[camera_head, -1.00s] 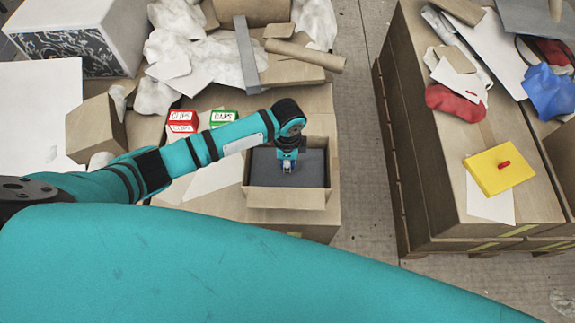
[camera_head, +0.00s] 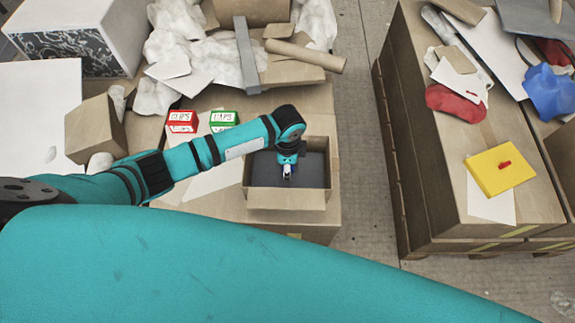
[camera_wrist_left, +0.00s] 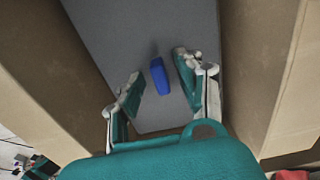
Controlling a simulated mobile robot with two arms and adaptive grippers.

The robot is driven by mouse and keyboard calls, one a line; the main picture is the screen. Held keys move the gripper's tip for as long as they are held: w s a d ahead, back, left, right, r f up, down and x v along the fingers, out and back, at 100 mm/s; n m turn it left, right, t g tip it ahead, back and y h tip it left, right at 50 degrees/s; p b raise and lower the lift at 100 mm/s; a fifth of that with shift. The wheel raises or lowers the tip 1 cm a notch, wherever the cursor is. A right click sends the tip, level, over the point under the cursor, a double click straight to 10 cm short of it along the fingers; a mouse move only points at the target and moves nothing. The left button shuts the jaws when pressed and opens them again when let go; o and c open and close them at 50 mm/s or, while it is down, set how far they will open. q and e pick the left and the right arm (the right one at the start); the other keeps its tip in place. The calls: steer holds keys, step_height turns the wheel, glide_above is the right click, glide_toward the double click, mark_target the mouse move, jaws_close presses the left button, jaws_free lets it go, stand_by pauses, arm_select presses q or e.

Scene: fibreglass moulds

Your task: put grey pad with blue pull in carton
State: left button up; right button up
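The grey pad (camera_head: 260,177) lies inside the open carton (camera_head: 286,199), below its rim. The pad also shows in the left wrist view (camera_wrist_left: 128,28), lying flat between the brown carton walls (camera_wrist_left: 262,60). Its blue pull (camera_wrist_left: 160,76) stands up from the pad. My left gripper (camera_head: 287,174) points down into the carton over the pad. In the left wrist view its two fingers (camera_wrist_left: 158,78) are spread on either side of the blue pull, with a gap on both sides. My right gripper is not in view.
A red box (camera_head: 182,121) and a green box (camera_head: 223,120) stand behind my left arm. Crumpled white wrapping and a cardboard tube (camera_head: 306,55) lie farther back. A separate stack at right bears a yellow pad (camera_head: 499,168) with a red pull. Bare floor lies between.

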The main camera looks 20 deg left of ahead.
arm_select(q)
step_height(320, 180, up, 12)
steer(key=p, duration=0.1)
steer(key=shift+r+p, duration=0.2)
steer(key=shift+p, duration=0.1)
steer(key=shift+f, duration=0.1)
stand_by(0.5)
